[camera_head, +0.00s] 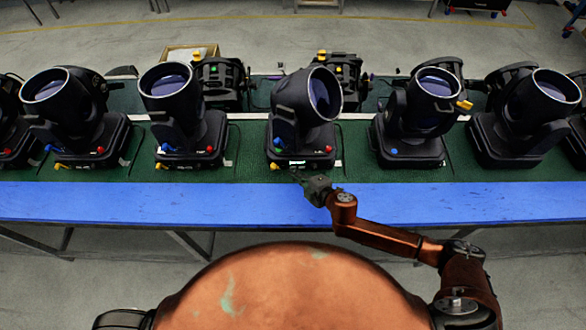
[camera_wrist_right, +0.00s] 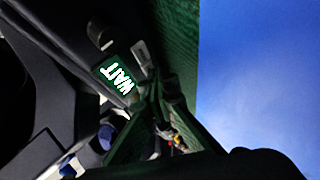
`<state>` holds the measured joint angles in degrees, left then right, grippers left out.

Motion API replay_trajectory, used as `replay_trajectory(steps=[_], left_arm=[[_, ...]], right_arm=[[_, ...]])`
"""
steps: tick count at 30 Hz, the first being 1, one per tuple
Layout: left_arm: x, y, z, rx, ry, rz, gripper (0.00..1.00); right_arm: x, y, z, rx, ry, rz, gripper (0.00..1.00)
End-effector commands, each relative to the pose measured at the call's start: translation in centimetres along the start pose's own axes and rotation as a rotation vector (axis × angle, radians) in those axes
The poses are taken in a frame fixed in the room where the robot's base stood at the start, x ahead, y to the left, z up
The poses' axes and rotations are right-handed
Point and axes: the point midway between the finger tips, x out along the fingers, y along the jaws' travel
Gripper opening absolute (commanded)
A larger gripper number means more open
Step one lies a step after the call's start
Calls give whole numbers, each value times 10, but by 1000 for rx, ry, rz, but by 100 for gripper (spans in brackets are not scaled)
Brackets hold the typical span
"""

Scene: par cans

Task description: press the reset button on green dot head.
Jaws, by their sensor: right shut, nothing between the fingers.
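The middle moving-head light (camera_head: 305,105) stands on the green mat, its lens tilted up and to the right. Its base front has a small lit display (camera_head: 297,162), a red part (camera_head: 328,149) and a yellow part (camera_head: 274,166). My right gripper (camera_head: 297,175) is shut and empty, just in front of this base near the display. In the right wrist view the display (camera_wrist_right: 116,80) reads WAIT on green, close to my fingers (camera_wrist_right: 158,125). Contact cannot be told. A green dot (camera_head: 213,68) shows on a back-row head. No reset button can be made out clearly. My left gripper is out of view.
Other heads stand on both sides, including a left neighbour (camera_head: 180,115) and a right neighbour (camera_head: 415,115). More dark units stand behind. A clear blue strip (camera_head: 130,203) runs along the table's front edge. An open box (camera_head: 178,52) is at the back.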

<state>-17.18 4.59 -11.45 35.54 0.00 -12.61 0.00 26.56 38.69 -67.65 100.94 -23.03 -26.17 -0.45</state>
Motion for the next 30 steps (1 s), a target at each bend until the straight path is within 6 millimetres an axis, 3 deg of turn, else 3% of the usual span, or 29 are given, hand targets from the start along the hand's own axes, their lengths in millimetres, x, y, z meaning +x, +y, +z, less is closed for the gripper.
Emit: replay_trajectory(steps=[21, 30], left_arm=[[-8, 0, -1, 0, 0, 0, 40], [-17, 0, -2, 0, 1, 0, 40]], right_arm=[[-12, -8, -8, 1, 0, 0, 0], [-31, -21, -22, 1, -1, -1, 0]])
